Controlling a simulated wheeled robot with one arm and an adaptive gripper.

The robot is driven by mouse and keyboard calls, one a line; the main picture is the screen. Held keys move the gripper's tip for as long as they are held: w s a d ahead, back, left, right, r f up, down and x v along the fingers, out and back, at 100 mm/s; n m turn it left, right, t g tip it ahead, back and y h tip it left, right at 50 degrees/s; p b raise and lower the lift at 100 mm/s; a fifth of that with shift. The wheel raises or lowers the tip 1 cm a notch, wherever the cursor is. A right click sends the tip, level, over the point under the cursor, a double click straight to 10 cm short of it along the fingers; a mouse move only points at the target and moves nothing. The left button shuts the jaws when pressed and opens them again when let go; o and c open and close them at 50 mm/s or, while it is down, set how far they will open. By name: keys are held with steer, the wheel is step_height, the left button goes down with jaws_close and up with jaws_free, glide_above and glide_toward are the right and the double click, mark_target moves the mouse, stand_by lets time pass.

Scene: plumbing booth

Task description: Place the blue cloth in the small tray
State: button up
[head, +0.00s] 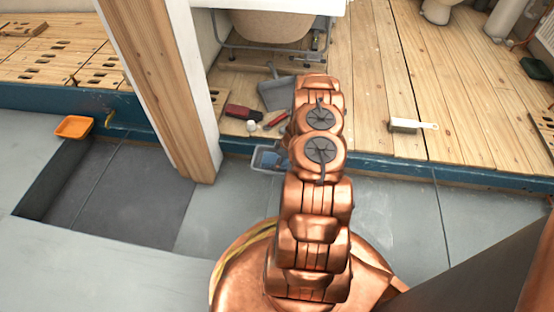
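A small orange tray (75,127) sits at the left, on the edge beside the dark recess in the floor. A small grey-blue container (260,163) shows just left of my arm, at the edge of the raised wooden floor, partly hidden by the arm. Something blue (268,158) shows inside it; I cannot tell whether it is the blue cloth. No other cloth can be made out. My copper arm reaches forward through the middle of the view. My gripper is hidden behind the arm's own links, so its fingers and anything in them do not show.
A wooden post (165,90) stands left of my arm. On the raised wooden floor are a grey dustpan (273,93), a dark red item (243,113) and a white-handled brush (405,125). The raised floor has a blue edge (400,171). Grey floor right of my arm is clear.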

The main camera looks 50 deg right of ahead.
steer(key=shift+o, duration=0.7)
